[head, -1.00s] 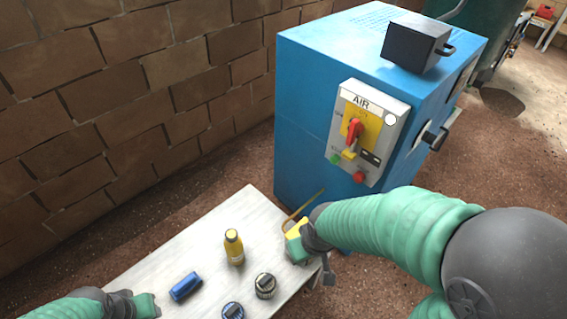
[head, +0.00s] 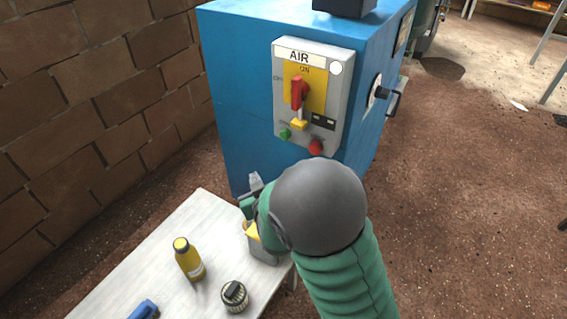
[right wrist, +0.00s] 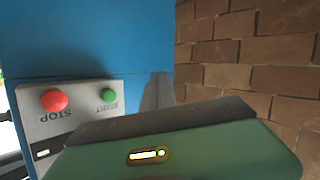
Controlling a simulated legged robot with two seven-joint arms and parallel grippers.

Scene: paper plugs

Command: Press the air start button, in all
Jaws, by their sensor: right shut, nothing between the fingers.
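The AIR control panel (head: 313,95) is a grey plate on the front of the blue cabinet (head: 245,100). The green START button (head: 285,133) is at its lower left, with the red STOP button (head: 316,147) to the right. In the right wrist view the panel appears upside down, with the green button (right wrist: 108,95) and red button (right wrist: 54,100) unobstructed. My right gripper (head: 255,181) is shut and empty, below and left of the green button and apart from it. My left gripper is out of view.
A red rotary handle (head: 299,92) sits on a yellow plate above the buttons. The white table (head: 150,255) below holds a yellow bottle (head: 188,260), a dark round item (head: 235,296) and a blue item (head: 144,310). A brick wall (head: 90,110) stands at left.

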